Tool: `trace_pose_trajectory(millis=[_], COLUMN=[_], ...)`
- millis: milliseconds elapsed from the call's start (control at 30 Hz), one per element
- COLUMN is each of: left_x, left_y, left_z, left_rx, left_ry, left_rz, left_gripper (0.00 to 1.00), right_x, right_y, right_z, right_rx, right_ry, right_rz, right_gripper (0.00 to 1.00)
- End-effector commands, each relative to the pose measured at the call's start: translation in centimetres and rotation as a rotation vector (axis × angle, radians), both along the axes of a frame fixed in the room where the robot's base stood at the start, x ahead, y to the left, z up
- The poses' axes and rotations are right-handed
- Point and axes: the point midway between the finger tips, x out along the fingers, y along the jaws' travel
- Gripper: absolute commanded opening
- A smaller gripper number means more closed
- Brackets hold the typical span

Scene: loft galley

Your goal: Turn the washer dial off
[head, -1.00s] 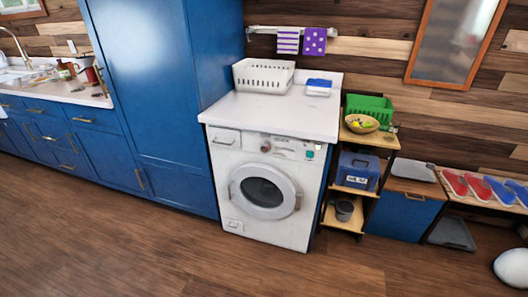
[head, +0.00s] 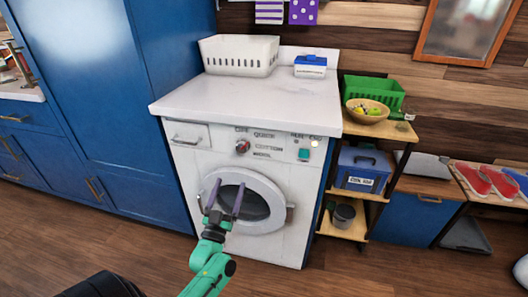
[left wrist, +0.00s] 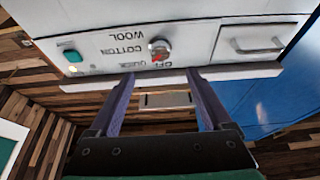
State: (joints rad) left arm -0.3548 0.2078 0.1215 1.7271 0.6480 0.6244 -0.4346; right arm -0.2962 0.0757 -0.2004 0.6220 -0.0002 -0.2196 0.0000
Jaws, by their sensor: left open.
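The white washer (head: 290,225) stands between the blue cabinet and a wooden shelf. Its dial (head: 242,146) is a small round grey and red knob on the front panel, beside printed labels that include QUICK, COTTON and WOOL. Which label the dial points at is too small to tell. My left gripper (head: 226,192) is open and empty, in front of the round door and below the dial. In the left wrist view, which looks upside down, the dial (left wrist: 159,50) lies beyond the two spread fingers, apart from them. My right gripper is not in view.
A teal button (head: 304,154) sits right of the dial, and a drawer (head: 188,135) left of it. A white basket (head: 240,55) and a blue-lidded box (head: 310,67) stand on top. The blue cabinet (head: 100,110) is close on the left. Floor in front is clear.

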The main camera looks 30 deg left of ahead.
Motion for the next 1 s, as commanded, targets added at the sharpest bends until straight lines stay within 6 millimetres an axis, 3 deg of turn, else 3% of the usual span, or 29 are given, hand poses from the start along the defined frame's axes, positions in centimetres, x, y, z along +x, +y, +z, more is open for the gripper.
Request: trace_pose_trajectory(millis=[200, 500, 633, 867, 933, 1000], left_x=[4.5, 10.8, 11.9, 12.0, 12.0, 12.0], left_y=[1.5, 3.7, 4.0, 4.1, 4.1, 4.1], left_z=[2.3, 4.7, 5.1, 5.2, 5.2, 5.2], left_rx=[0.003, 0.003, 0.001, 0.001, 0.001, 0.001], left_ry=[-0.004, 0.001, 0.005, 0.006, 0.006, 0.006], left_rz=[-0.001, -0.003, -0.004, -0.004, -0.004, -0.004], left_gripper=[0.83, 0.83, 0.83, 0.83, 0.64, 0.37], right_x=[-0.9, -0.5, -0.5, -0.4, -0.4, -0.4], right_y=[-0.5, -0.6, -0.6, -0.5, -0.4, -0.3], right_z=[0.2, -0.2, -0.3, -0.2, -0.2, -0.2], right_rx=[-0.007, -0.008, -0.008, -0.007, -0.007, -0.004], right_ry=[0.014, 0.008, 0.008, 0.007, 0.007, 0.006], right_rz=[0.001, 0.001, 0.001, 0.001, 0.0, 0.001], right_gripper=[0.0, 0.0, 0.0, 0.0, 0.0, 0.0])
